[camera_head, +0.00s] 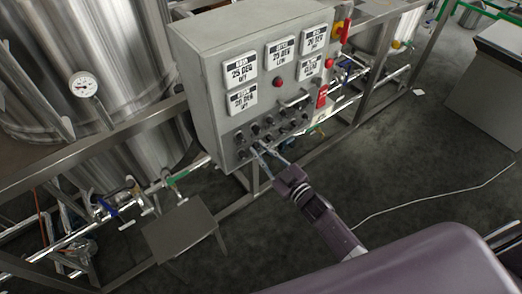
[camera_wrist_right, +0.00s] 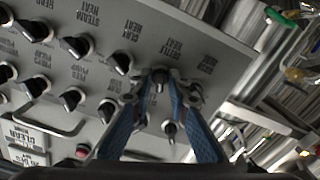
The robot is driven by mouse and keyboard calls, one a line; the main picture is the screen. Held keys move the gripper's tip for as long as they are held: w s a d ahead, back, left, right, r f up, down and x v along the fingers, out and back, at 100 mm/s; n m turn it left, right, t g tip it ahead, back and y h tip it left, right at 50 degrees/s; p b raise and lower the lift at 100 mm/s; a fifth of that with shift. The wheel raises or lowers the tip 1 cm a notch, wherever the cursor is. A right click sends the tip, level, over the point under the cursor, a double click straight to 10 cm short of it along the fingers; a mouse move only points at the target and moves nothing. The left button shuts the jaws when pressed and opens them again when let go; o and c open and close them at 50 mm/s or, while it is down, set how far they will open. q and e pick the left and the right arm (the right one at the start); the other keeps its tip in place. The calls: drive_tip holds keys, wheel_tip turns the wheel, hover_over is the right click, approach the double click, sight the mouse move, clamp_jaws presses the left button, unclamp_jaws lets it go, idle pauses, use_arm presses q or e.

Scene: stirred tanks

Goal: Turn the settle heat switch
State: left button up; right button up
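The grey control box (camera_head: 205,75) carries rows of black switches on its lower face. My right gripper (camera_head: 262,151) reaches the lower row area in the head view. In the right wrist view, the gripper's blue fingers (camera_wrist_right: 162,92) stand apart on either side of a black switch (camera_wrist_right: 160,76), at the right end of its row. The label by it (camera_wrist_right: 174,48) seems to read settle heat, but the print is small. The fingers partly hide this switch, and contact cannot be told. Another black switch (camera_wrist_right: 170,129) shows lower between the fingers. My left gripper is not in view.
More black switches (camera_wrist_right: 76,46) sit left of the fingers. A metal handle (camera_wrist_right: 45,125) stands out from the panel. A small metal table (camera_head: 180,228), steel tanks (camera_head: 75,50) and pipes with valves are on the left. The floor right of the frame is mostly clear.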

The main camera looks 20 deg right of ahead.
drive_tip(key=shift+o, duration=0.8)
drive_tip(key=shift+s+d, duration=0.1)
drive_tip(key=shift+s, duration=0.1)
drive_tip(key=v, duration=1.1)
drive_tip(key=shift+s, duration=0.35)
drive_tip(key=shift+f, duration=0.1)
drive_tip(key=s+d+f+m+g+h+b, duration=0.1)
drive_tip(key=s+f+g+h, duration=0.15)
drive_tip(key=f, duration=0.65)
drive_tip(key=s+d+f+m+g+h, duration=0.15)
drive_tip(key=s+f, duration=0.25)
drive_tip(key=f, duration=0.5)
drive_tip(key=s+d+f+m+g+h+b, duration=0.1)
drive_tip(key=s+f+m+g, duration=0.2)
drive_tip(key=f, duration=0.6)
drive_tip(key=s+f+g, duration=0.3)
drive_tip(key=s+f, duration=0.3)
drive_tip(key=s, duration=0.4)
drive_tip(key=s+f+g+b, duration=0.1)
drive_tip(key=s+f+g, duration=0.2)
drive_tip(key=s+f, duration=0.3)
drive_tip(key=s+f+g+h, duration=0.1)
drive_tip(key=s+f+g, duration=0.2)
drive_tip(key=s+f, duration=0.4)
drive_tip(key=s+a, duration=0.1)
drive_tip(key=s, duration=0.6)
drive_tip(key=shift+b, duration=0.4)
